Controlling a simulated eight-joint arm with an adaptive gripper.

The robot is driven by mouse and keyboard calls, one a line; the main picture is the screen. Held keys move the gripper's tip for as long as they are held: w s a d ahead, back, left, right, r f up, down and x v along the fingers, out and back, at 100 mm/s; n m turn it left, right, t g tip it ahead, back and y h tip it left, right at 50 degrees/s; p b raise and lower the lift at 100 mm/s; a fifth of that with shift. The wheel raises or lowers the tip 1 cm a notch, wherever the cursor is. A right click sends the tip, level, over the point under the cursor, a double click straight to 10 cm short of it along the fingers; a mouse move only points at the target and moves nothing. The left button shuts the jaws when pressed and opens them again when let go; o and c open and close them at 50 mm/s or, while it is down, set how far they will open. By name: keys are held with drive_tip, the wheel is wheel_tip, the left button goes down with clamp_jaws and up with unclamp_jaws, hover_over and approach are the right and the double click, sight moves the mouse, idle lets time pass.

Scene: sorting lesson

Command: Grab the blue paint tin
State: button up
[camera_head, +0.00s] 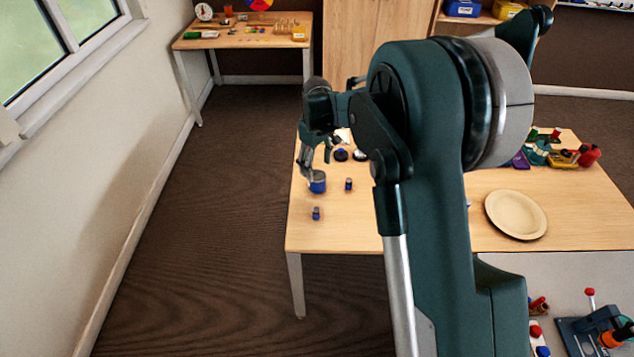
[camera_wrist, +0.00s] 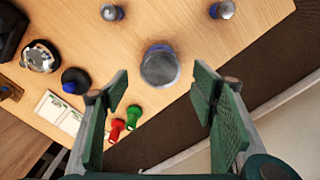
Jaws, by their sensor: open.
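The blue paint tin (camera_head: 317,185) stands upright near the left edge of the wooden table. It has a blue side and a grey top. In the wrist view the tin (camera_wrist: 160,66) shows from above, its grey lid facing me and a blue rim behind. My gripper (camera_head: 309,168) is directly above or beside the tin; the head view does not separate them clearly. In the wrist view my gripper (camera_wrist: 160,90) is open, its green-padded fingers spread wider than the tin. The tin lies just ahead of the gap between the fingertips, with nothing held.
Two small blue-sided cylinders (camera_head: 348,184) (camera_head: 316,213) stand close to the tin. A red peg (camera_wrist: 117,130) and a green peg (camera_wrist: 133,116) are near the left finger. A dark round item (camera_wrist: 75,80) is further left. A plate (camera_head: 516,214) lies right.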

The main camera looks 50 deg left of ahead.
sight(317, 175)
drive_tip(key=shift+f, duration=1.3)
drive_tip(key=shift+f+b, duration=0.9)
drive_tip(key=shift+f, duration=1.7)
drive_tip(key=shift+d, duration=0.1)
drive_tip(key=c, duration=1.1)
drive_tip(key=shift+c, duration=0.2)
drive_tip(key=shift+r+p, duration=0.9)
drive_tip(key=shift+r, duration=4.15)
